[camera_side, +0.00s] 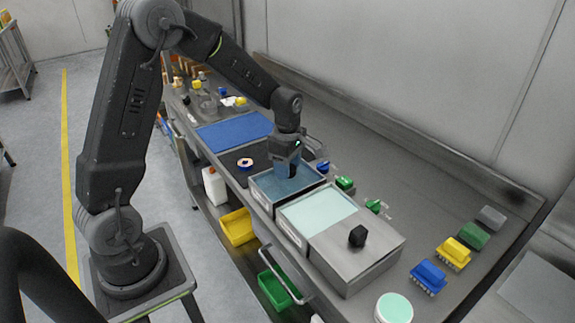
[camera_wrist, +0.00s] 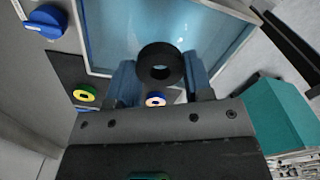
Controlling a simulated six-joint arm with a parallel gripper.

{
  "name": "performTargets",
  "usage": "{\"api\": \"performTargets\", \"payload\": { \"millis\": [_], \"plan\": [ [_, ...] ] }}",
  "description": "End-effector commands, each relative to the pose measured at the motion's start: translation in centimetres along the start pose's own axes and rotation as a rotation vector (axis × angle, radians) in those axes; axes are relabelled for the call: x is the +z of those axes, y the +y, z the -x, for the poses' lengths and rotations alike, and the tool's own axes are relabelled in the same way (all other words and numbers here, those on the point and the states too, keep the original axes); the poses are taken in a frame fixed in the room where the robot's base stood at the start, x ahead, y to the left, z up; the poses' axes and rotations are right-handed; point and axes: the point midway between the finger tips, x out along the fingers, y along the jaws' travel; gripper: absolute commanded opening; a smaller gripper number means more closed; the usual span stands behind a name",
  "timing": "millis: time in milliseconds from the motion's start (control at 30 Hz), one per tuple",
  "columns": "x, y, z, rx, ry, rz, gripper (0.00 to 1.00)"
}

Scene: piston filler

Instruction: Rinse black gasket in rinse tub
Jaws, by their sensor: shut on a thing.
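The black gasket (camera_wrist: 160,64) is a thick dark ring held between the two blue fingers of my gripper (camera_wrist: 160,80). In the side view my gripper (camera_side: 286,170) points down at the metal tub with blue liquid (camera_side: 262,192); a dark shape at the fingers there is probably the gasket. The wrist view shows this tub (camera_wrist: 88,38) behind the gasket. I cannot tell whether the gasket touches the liquid. A second tub with pale green liquid (camera_side: 318,210) stands beside it. The frames do not show which tub is labelled for rinsing.
A dark mat (camera_side: 232,156) with a small coloured ring (camera_side: 246,163) lies left of the blue tub. A blue knob (camera_side: 322,166) and green knobs stand behind the tubs. A metal box with a black knob (camera_side: 357,236) and coloured brushes (camera_side: 453,253) are at right.

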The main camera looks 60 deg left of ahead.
Motion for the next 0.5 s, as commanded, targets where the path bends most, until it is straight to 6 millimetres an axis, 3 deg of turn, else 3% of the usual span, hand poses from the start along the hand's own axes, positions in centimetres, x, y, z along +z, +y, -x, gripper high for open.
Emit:
{"api": "performTargets", "payload": {
  "millis": [500],
  "plan": [
    [0.01,0.04,0.49,0.002,0.000,0.000,0.24]
  ]
}}
